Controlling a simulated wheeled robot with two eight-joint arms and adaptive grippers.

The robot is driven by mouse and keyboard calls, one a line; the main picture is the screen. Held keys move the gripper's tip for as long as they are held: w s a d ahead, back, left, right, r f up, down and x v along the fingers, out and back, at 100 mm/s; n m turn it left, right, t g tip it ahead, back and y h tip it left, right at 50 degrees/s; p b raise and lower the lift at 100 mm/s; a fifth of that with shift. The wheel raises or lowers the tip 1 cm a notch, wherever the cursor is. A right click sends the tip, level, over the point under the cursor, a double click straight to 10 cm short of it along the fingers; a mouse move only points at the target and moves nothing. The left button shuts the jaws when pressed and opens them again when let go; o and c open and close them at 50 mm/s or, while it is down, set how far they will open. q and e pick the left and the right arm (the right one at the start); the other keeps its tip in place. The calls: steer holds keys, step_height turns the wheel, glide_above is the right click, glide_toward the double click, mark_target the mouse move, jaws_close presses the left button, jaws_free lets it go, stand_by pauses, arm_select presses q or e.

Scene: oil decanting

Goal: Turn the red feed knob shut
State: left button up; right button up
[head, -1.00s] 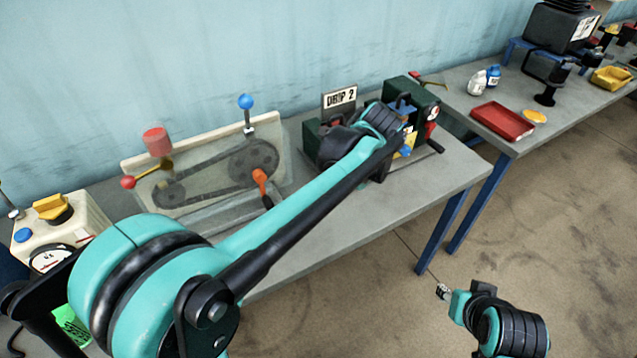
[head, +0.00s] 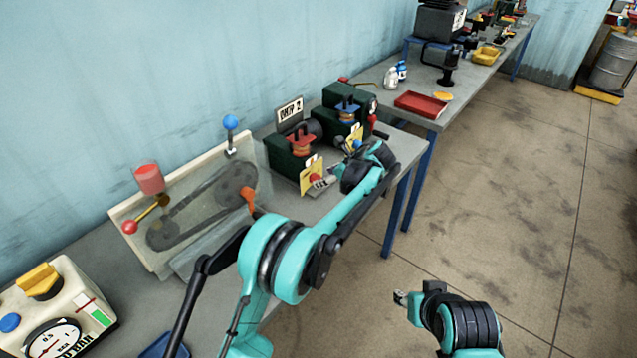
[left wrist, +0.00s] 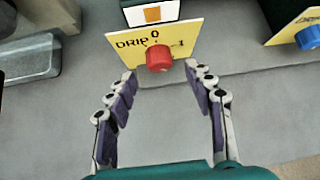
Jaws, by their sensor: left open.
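The red feed knob (left wrist: 158,57) sticks out from a yellow plate (left wrist: 182,42) marked DRIP, with 0 and 1. In the head view the plate (head: 307,181) is on the front of the left dark green unit (head: 288,162). My left gripper (left wrist: 160,73) is open, its two jointed fingers pointing at the knob. The fingertips are just short of it and to either side, with no visible grip. In the head view the left gripper (head: 322,185) is small beside the plate. My right gripper (head: 401,297) hangs over the floor, away from the bench; its jaw opening is unclear.
A blue knob (left wrist: 308,38) sits on a second yellow plate at right. A belt-drive panel (head: 200,196) with levers stands left of the units. A gauge box (head: 92,287) is at front left. A red tray (head: 421,105) lies on the farther bench.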

mark_target(318, 179)
arm_select(q)
steer(key=b+x, duration=0.1)
steer(key=x, duration=0.3)
steer(key=shift+w+a+f, duration=0.1)
steer(key=shift+a+f, duration=0.05)
steer(key=shift+f, duration=0.05)
steer(key=c, duration=1.2)
steer(key=shift+o, duration=0.2)
steer(key=shift+r, duration=0.1)
steer(key=shift+a+n+t+h, duration=0.15)
steer(key=shift+n+t+h, duration=0.35)
steer(key=shift+t, duration=0.4)
steer(key=shift+s+n+t+h, duration=0.15)
steer(key=shift+n+t+h, duration=0.3)
steer(key=shift+t, duration=0.25)
steer(key=shift+s+n+t+h, duration=0.15)
steer(key=shift+n+t+h, duration=0.25)
steer(key=shift+t, duration=0.3)
steer(key=o, duration=1.2)
steer(key=shift+c, duration=0.2)
